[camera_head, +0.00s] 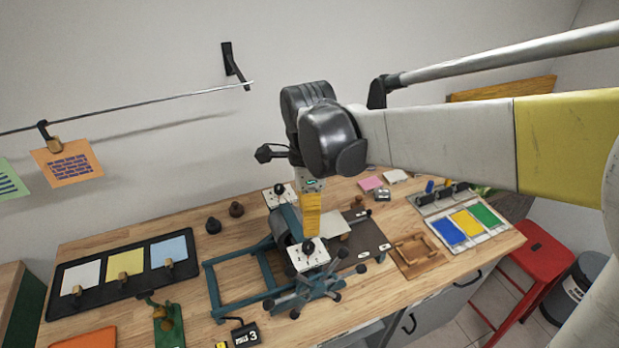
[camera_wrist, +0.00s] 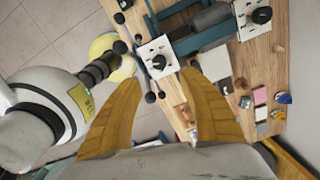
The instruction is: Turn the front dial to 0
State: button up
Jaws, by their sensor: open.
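The front dial (camera_head: 308,246) is a black knob on a white square plate at the near end of a teal press. In the wrist view the same front dial (camera_wrist: 158,61) lies just beyond and between my fingertips. A second dial (camera_head: 279,189) on a white plate sits at the far end of the press; it also shows in the wrist view (camera_wrist: 262,15). My gripper (camera_head: 310,232) points down over the front dial, its yellow fingers partly covering the press. In the wrist view my gripper (camera_wrist: 163,77) is open with nothing between its fingers. The dial markings are too small to read.
A black tray (camera_head: 125,272) with coloured cards lies at left. A wooden frame (camera_head: 416,255) and an ink tray (camera_head: 468,226) lie at right. A red stool (camera_head: 545,262) stands beside the bench.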

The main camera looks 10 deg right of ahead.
aim_at(308, 245)
notch_tip(308, 245, down, 11)
jog(key=shift+r+b, duration=0.2)
jog(key=shift+b, duration=0.75)
grip_shut()
